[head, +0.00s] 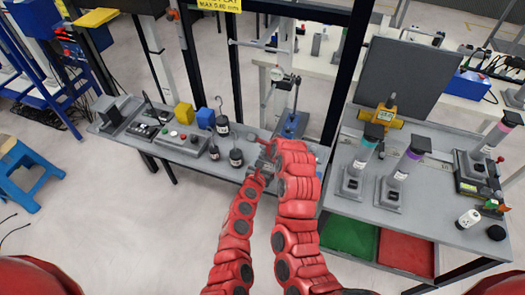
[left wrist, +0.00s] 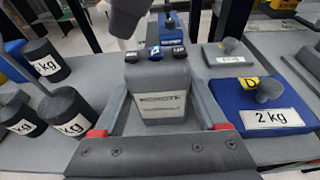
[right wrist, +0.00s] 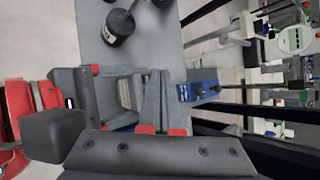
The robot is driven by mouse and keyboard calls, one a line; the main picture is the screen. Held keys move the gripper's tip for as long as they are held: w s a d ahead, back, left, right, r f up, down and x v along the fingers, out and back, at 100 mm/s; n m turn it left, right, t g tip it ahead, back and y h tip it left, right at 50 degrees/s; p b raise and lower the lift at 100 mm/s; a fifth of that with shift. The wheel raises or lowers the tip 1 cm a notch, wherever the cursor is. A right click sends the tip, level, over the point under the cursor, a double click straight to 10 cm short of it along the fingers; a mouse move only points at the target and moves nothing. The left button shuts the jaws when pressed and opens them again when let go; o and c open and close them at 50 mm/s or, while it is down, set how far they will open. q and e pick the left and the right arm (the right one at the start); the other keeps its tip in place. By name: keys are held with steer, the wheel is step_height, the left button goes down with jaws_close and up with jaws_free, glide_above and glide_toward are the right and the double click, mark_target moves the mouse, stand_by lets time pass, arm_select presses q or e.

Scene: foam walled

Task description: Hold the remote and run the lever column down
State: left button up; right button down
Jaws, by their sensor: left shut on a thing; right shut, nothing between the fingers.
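In the head view, my left gripper (head: 262,168) is above the front of the grey bench, largely overlapped by the right arm. My right gripper (right wrist: 158,80) is shut and empty beside the remote (right wrist: 125,93); whether it touches is unclear. The blue base of what looks like the lever column (head: 292,125) stands just beyond the grippers, with a dark rod rising from it. This base also shows in the right wrist view (right wrist: 200,86).
Dark hook weights (head: 236,157) stand left of the grippers, beside a control box (head: 180,138). A blue 2 kg weight (left wrist: 265,105) is close on the right in the left wrist view. A dial gauge (head: 277,74) hangs behind. Another table (head: 430,215) with stands is at right.

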steer(key=shift+f, duration=0.1)
steer(key=shift+f, duration=0.35)
steer(key=shift+s+f, duration=0.1)
steer(key=shift+f, duration=0.4)
stand_by(0.6)
steer(key=shift+s+a+f, duration=0.35)
steer(key=shift+a+f, duration=0.05)
steer(key=shift+a, duration=0.05)
stand_by(3.8)
steer(key=shift+r, duration=0.15)
steer(key=shift+w+a+r, duration=0.1)
steer(key=shift+w+r, duration=0.05)
steer(key=shift+r, duration=0.65)
steer(key=shift+w+r, duration=0.1)
steer(key=shift+r, duration=0.05)
